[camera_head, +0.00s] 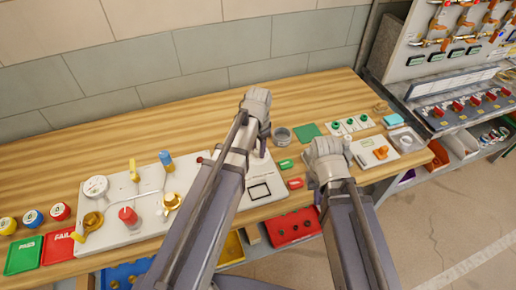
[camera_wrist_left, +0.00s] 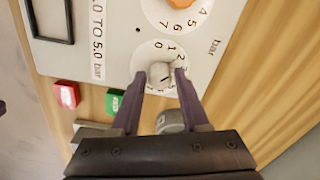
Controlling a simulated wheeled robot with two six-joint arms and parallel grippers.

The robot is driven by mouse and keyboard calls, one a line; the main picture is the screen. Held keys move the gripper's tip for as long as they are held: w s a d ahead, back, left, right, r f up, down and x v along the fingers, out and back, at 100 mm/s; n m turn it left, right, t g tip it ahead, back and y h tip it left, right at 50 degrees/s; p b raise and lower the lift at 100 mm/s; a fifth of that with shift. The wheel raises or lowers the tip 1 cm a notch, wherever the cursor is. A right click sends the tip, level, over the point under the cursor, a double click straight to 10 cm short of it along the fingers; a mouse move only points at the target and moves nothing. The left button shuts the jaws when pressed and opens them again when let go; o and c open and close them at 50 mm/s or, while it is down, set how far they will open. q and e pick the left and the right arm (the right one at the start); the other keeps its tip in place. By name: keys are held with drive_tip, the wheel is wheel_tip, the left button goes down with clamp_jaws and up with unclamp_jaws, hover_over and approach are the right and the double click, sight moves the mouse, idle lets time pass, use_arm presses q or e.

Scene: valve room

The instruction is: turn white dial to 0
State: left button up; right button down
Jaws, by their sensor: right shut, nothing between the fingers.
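The white dial (camera_wrist_left: 160,72) sits on a pale panel marked "bar", inside a white round scale with 0, 1 and 2 readable near its upper side. A dark mark shows on the knob, but I cannot tell which number it points to. My left gripper (camera_wrist_left: 160,76) has its fingers apart, one on each side of the knob; firm contact is not clear. In the head view my left gripper (camera_head: 257,100) is over the panel (camera_head: 277,190), and its arm hides the dial. My right gripper (camera_head: 324,146) is shut and empty, above the bench to the right.
An orange dial (camera_wrist_left: 181,4) is beside the white one. A green block (camera_head: 285,166) and a red block (camera_head: 295,183) lie right of the panel, with a grey round container (camera_head: 282,136) behind. A valve board (camera_head: 135,205) stands left. The bench's back strip is clear.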

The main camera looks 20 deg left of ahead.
use_arm(q)
clamp_jaws()
drive_tip(key=shift+n, duration=0.4)
drive_tip(key=n, duration=0.4)
drive_tip(key=shift+n, duration=0.4)
drive_tip(key=n, duration=0.6)
drive_tip(key=shift+n, duration=0.3)
idle(0.3)
drive_tip(key=shift+o, duration=1.7)
unclamp_jaws()
